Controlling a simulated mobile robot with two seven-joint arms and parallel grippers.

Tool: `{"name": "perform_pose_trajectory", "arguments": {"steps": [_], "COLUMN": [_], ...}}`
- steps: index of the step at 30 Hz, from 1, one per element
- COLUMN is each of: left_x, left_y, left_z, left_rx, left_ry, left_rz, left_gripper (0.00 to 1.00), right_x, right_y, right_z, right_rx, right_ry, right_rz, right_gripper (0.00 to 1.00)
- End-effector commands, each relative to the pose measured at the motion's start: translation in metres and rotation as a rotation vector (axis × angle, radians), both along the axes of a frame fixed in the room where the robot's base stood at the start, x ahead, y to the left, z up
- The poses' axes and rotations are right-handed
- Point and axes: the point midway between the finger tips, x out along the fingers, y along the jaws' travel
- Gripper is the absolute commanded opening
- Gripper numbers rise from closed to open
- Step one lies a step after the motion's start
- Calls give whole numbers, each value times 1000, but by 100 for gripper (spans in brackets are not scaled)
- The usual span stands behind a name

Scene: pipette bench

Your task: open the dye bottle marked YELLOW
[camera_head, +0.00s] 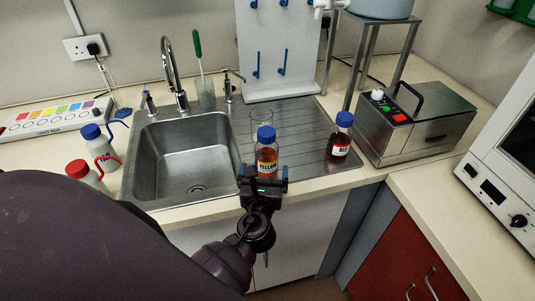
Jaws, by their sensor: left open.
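The dye bottle marked YELLOW (266,158) stands upright near the front of the steel drainboard, right of the sink bowl. It holds amber liquid, and its blue cap (266,134) is on. My left gripper (264,174) is open at the near side of this bottle, low down, with a finger at each side of its lower part. The gripper hides the bottle's base, and I cannot tell whether the fingers touch it. My right gripper is not in view.
A bottle marked RED (339,140) with a blue cap stands to the right. A metal bath (415,120) stands right.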

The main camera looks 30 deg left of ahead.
Motion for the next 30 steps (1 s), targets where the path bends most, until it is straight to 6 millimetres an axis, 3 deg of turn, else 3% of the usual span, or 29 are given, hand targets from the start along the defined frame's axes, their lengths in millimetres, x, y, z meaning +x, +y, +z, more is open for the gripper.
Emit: {"name": "perform_pose_trajectory", "arguments": {"steps": [19,29,30], "left_x": [56,60,60], "left_y": [31,34,34], "left_z": [11,10,10], "left_rx": [2,1,1], "left_ry": [-1,0,0], "left_rz": [-2,-2,-2], "left_gripper": [98,98,91], "right_x": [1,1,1], "right_y": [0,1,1], "right_z": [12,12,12], "right_rx": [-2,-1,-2], "right_ry": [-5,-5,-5], "right_rz": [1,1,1], "right_gripper": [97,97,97]}}
